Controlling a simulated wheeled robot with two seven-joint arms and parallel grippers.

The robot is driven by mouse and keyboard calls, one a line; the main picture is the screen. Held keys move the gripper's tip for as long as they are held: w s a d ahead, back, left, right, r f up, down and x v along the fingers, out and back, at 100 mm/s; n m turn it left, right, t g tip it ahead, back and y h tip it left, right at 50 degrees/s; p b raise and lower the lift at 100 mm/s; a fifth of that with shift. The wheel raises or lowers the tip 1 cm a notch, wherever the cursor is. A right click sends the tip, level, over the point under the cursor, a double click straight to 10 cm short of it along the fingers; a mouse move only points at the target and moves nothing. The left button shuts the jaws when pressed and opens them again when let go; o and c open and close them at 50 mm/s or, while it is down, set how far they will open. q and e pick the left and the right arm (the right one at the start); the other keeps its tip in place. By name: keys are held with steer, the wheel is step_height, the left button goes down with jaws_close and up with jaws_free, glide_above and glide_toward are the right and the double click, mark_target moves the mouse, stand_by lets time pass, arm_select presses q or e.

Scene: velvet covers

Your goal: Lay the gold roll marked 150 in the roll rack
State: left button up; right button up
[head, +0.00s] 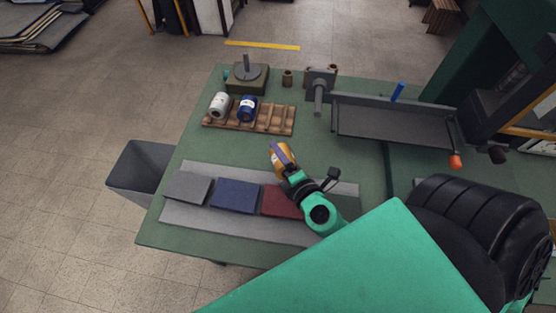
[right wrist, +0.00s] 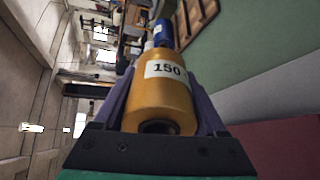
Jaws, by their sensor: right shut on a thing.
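The gold roll (head: 279,160) is held in my right gripper (head: 283,158), above the green table between the roll rack and the cloth pieces. In the right wrist view the gold roll (right wrist: 160,98) sits between the two fingers, its label reading 150 towards the camera. The roll rack (head: 284,121) is a wooden slatted frame near the back left of the table. A white roll (head: 219,105) and a blue roll (head: 247,108) lie in its left part; its right slots are empty. My left gripper is not in view.
Grey, blue (head: 235,195) and red (head: 280,201) cloth pieces lie on a grey mat (head: 200,222) in front. A green block with a metal spindle (head: 246,75) stands behind the rack. A grey tray machine (head: 390,122) is at the right. A grey bin (head: 140,166) stands off the left edge.

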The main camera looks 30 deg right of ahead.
steer(key=shift+w+d+m, duration=0.25)
steer(key=shift+w+m, duration=0.1)
steer(key=shift+m, duration=0.45)
steer(key=w+d+m, duration=0.1)
steer(key=w+f+m, duration=0.1)
steer(key=m, duration=0.1)
steer(key=w+d+m+g, duration=0.1)
steer(key=m, duration=0.1)
steer(key=shift+d+f, duration=0.2)
steer(key=shift+d, duration=0.1)
steer(key=w+d+r+m+t+y+p, duration=0.1)
steer(key=w+d+r+m+t, duration=0.15)
steer(key=w+m, duration=0.6)
steer(key=w+d+r+m+t, duration=0.1)
steer(key=w+d+r+m, duration=0.15)
steer(key=m, duration=1.15)
steer(key=m+g+h, duration=0.5)
steer(key=m+h, duration=0.5)
steer(key=m, duration=2.5)
glide_above(277, 115)
step_height(277, 115, down, 2)
steer(key=f, duration=0.1)
step_height(277, 115, down, 9)
steer(key=b, duration=0.8)
steer(key=shift+d+r, duration=0.1)
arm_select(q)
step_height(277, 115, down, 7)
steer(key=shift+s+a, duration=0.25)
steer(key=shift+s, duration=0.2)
